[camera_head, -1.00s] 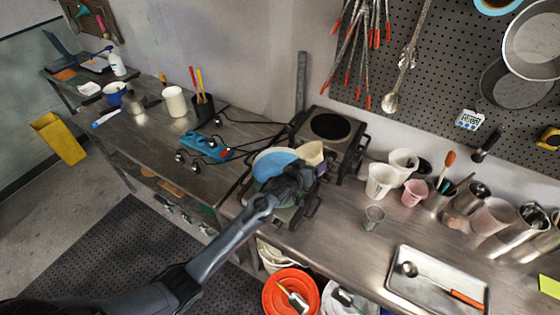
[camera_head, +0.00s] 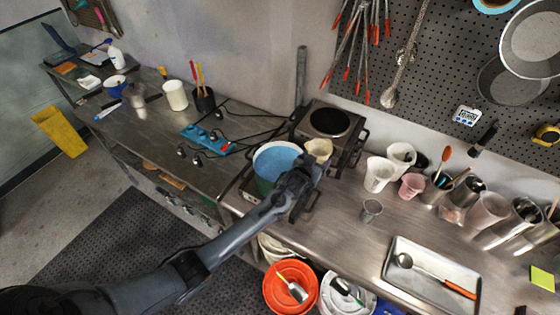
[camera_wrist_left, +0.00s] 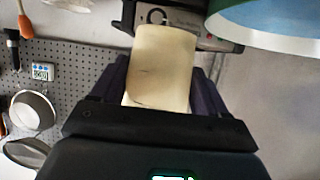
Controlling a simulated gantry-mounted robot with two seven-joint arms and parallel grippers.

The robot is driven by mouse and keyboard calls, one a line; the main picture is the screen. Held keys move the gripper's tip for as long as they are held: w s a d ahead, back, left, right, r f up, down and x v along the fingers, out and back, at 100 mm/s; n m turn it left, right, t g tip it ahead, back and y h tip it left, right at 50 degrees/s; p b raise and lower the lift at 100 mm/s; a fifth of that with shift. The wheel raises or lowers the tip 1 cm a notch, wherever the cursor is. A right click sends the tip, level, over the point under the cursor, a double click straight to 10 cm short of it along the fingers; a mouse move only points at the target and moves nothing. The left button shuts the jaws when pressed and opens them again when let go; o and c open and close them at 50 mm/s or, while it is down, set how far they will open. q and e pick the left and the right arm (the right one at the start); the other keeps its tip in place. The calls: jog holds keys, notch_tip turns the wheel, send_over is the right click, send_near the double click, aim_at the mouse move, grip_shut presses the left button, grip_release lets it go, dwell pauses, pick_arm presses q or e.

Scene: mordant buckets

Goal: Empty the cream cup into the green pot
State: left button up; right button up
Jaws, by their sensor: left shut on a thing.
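The cream cup (camera_head: 319,149) is held by my left gripper (camera_head: 304,172), just right of the green pot's rim in the head view. In the left wrist view the cup (camera_wrist_left: 162,62) stands between the dark fingers of the left gripper (camera_wrist_left: 158,100). Its contents cannot be made out. The green pot (camera_head: 262,184) stands on the nearer burner, with a pale blue inside and open top. Its rim edge (camera_wrist_left: 270,14) shows at the top right of the wrist view. The gripper hides part of the pot's right side. My right gripper is not in view.
A second burner (camera_head: 330,122) behind is empty. White cups (camera_head: 379,174), a pink cup (camera_head: 411,186) and a small grey cup (camera_head: 371,210) stand to the right. A metal tray (camera_head: 432,275) with a ladle lies at the front right. A blue power strip (camera_head: 205,139) lies left.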

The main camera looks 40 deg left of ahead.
aim_at(324, 143)
pick_arm(q)
jog(key=shift+r, duration=0.1)
notch_tip(324, 143, up, 6)
jog(key=p, duration=0.5)
jog(key=shift+p, duration=0.35)
jog(key=s+d+h, duration=0.1)
jog(key=s+d, duration=0.3)
jog(key=s, duration=0.9)
jog(key=s+d+r+m, duration=0.1)
jog(key=s+d, duration=0.3)
jog(key=s, duration=0.9)
jog(key=shift+r+m+h, duration=0.25)
jog(key=shift+m+h, duration=0.05)
jog(key=shift+h, duration=0.1)
jog(key=shift+w, duration=0.1)
